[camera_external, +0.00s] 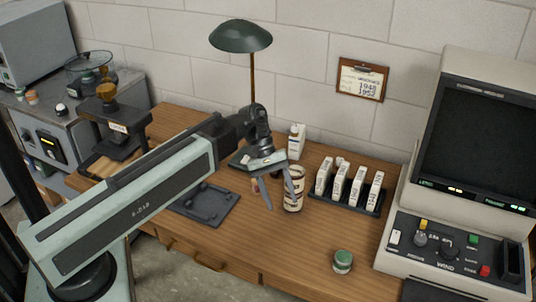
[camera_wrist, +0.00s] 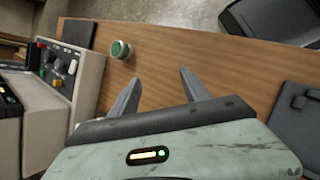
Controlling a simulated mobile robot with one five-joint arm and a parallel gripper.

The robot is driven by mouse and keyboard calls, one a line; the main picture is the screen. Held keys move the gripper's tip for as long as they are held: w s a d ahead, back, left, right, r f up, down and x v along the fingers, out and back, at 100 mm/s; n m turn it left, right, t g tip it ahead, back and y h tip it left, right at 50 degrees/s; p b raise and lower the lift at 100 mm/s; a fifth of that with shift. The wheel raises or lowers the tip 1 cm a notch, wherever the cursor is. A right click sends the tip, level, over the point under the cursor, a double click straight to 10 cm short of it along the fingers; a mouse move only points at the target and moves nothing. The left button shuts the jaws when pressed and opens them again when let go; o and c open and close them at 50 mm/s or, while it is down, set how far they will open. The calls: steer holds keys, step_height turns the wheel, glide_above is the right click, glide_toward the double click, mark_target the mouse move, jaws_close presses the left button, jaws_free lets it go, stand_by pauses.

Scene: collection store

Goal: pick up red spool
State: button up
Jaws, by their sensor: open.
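A small reddish object (camera_external: 254,185), possibly the red spool, shows on the wooden desk just left of my gripper's finger in the external view. It is partly hidden and too small to identify surely. My gripper (camera_external: 282,203) is open and empty above the desk, its fingers pointing down toward the front. In the wrist view my gripper (camera_wrist: 160,76) has its fingers spread over bare wood, with no red spool in sight. A green-topped spool-like item (camera_external: 342,261) stands near the desk's front edge. It also shows beyond the fingers in the wrist view (camera_wrist: 121,49).
A white and brown canister (camera_external: 293,203) stands close by my gripper. A rack of white boxes (camera_external: 348,187) and a white bottle (camera_external: 297,141) are behind. A dark tray (camera_external: 207,204) lies left; a console (camera_external: 440,245) stands right. The front right desk is mostly clear.

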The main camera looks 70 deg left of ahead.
steer(key=a+f+n+t+b, duration=0.1)
steer(key=a+n+t+b, duration=0.1)
steer(key=a+n+b, duration=0.2)
steer(key=a+f+n+t+h+b, duration=0.1)
steer(key=a+f+n+t+b, duration=0.1)
steer(key=a, duration=0.7)
steer(key=a+f+n+t+h+b, duration=0.1)
steer(key=a+n+t+b, duration=0.2)
steer(key=a+n+b, duration=0.3)
steer(key=shift+s+a+f+n+t+b, duration=0.2)
steer(key=shift+a+f+n+t+b, duration=0.1)
steer(key=shift+f+n+t, duration=0.1)
steer(key=shift+a+r, duration=0.1)
steer(key=shift+r, duration=0.05)
step_height(320, 180, down, 4)
steer(key=b, duration=0.4)
step_height(320, 180, down, 3)
steer(key=b, duration=0.3)
steer(key=b+x, duration=0.1)
steer(key=x, duration=0.2)
steer(key=shift+s, duration=0.15)
steer(key=shift+w, duration=0.2)
steer(key=shift+r, duration=0.1)
jaws_close()
step_height(320, 180, up, 10)
steer(key=p, duration=1)
